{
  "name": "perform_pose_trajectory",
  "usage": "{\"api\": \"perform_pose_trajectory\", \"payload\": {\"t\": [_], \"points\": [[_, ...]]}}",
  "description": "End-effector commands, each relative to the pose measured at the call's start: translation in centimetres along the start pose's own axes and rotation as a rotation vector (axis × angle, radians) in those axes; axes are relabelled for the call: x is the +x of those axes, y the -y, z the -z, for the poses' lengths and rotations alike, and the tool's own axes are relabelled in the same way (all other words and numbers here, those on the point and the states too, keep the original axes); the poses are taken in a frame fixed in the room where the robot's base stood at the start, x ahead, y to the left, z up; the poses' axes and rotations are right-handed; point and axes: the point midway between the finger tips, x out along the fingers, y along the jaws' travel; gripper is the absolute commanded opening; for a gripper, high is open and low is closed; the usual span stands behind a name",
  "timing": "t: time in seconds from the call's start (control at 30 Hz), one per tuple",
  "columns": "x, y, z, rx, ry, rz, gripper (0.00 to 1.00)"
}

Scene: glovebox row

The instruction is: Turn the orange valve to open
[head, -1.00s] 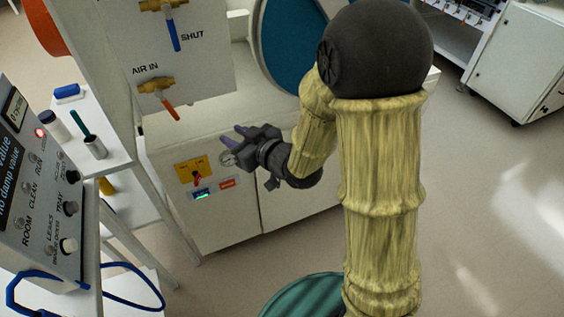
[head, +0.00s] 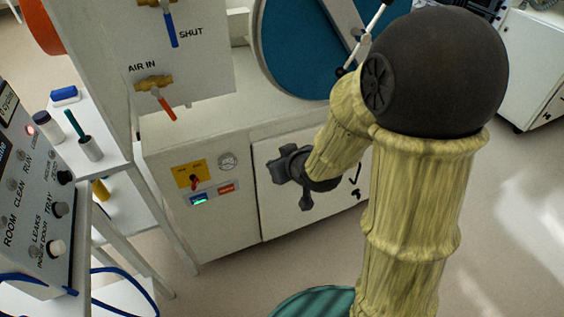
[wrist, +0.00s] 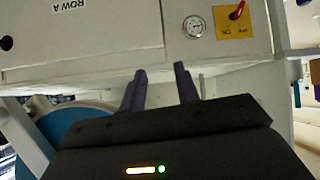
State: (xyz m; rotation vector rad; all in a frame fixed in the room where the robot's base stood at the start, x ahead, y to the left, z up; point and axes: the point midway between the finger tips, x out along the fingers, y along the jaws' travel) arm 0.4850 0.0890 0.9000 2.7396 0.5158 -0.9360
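The orange valve handle (head: 163,104) hangs from a brass valve (head: 154,83) under the "AIR IN" label on the white panel, its lever slanting down to the right. My gripper (head: 275,163) is below and to the right of it, in front of the white cabinet and well apart from the valve. In the wrist view my gripper's two fingers (wrist: 160,88) stand apart with nothing between them. The orange handle is not identifiable in the wrist view.
A blue-handled valve (head: 172,32) marked "SHUT" is above. A red switch on a yellow plate (head: 192,174) and a gauge (head: 228,161) are on the cabinet. A round blue door (head: 290,50) stands behind. A shelf with markers (head: 90,147) and a control box (head: 35,195) are left.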

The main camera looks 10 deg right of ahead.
Motion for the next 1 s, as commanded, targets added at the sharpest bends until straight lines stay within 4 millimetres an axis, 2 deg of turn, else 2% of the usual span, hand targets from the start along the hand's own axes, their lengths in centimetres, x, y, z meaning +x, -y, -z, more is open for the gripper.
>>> {"api": "perform_pose_trajectory", "payload": {"t": [0.2,0.37,0.57,0.77,1.0], "points": [[0.0,0.0,0.0,0.001,0.001,-0.001,0.32],[0.0,0.0,0.0,0.0,0.0,-0.001,0.02],[0.0,0.3,0.6,-0.04,-0.01,0.01,0.0],[0.6,2.8,3.2,-0.298,-0.077,0.069,0.0],[1.4,7.5,6.9,-0.729,-0.238,0.128,0.0]]}}
